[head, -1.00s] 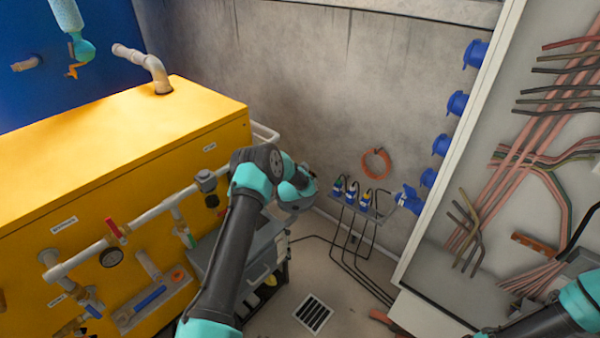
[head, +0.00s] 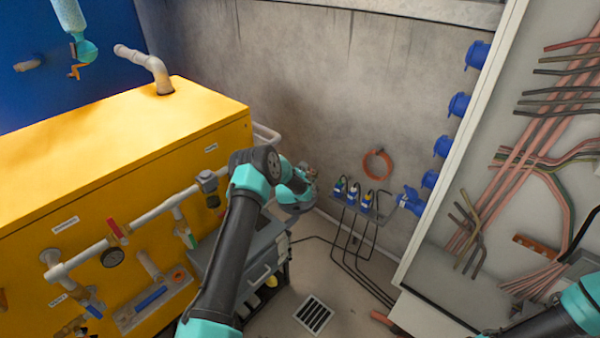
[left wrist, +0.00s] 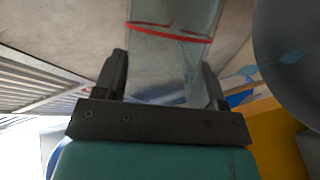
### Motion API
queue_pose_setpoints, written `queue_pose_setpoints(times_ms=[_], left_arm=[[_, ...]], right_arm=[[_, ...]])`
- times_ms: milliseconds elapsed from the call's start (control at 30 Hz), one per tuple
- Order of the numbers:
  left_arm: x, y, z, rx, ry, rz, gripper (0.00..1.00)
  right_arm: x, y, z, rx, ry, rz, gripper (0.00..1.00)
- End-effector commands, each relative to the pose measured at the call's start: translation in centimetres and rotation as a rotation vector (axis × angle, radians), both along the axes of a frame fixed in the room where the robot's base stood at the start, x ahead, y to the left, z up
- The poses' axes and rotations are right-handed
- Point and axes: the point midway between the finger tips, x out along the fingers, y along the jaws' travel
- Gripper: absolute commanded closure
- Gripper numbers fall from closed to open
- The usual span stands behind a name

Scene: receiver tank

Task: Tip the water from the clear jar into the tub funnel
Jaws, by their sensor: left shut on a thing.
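My left gripper (left wrist: 163,62) is shut on the clear jar (left wrist: 170,50), which shows between its two fingers in the left wrist view. The jar has a red line around it; its far end runs out of the picture, and I cannot make out the water level. A large grey curved thing (left wrist: 292,55) with light blue drop marks is close at the right of that view; I cannot tell if it is the tub funnel. In the head view my left wrist hangs beside the yellow cabinet, hiding the gripper and jar. My right gripper is out of view; only its arm shows at bottom right.
The yellow cabinet (head: 110,140) with pipes and valves fills the left. A grey cart (head: 235,260) stands under my left arm. A floor drain (head: 313,314) lies in front. A panel with blue sockets and cables (head: 540,170) stands at right. Plugs (head: 364,200) sit by the wall.

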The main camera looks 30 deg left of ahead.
Motion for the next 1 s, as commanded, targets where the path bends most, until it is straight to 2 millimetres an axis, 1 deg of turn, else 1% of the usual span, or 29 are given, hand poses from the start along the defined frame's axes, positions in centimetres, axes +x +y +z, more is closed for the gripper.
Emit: queue_pose_setpoints(times_ms=[300, 667, 1000], left_arm=[[-0.32, 0.44, 0.16, -0.156, -0.103, -0.001, 0.70], [-0.34, 0.52, 0.24, -0.174, -0.117, 0.000, 0.70], [-0.64, 1.02, 0.38, -0.341, -0.228, -0.001, 0.70]], right_arm=[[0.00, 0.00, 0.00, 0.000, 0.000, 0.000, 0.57], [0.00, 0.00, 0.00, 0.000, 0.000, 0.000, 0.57], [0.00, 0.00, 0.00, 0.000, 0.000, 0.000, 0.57]])
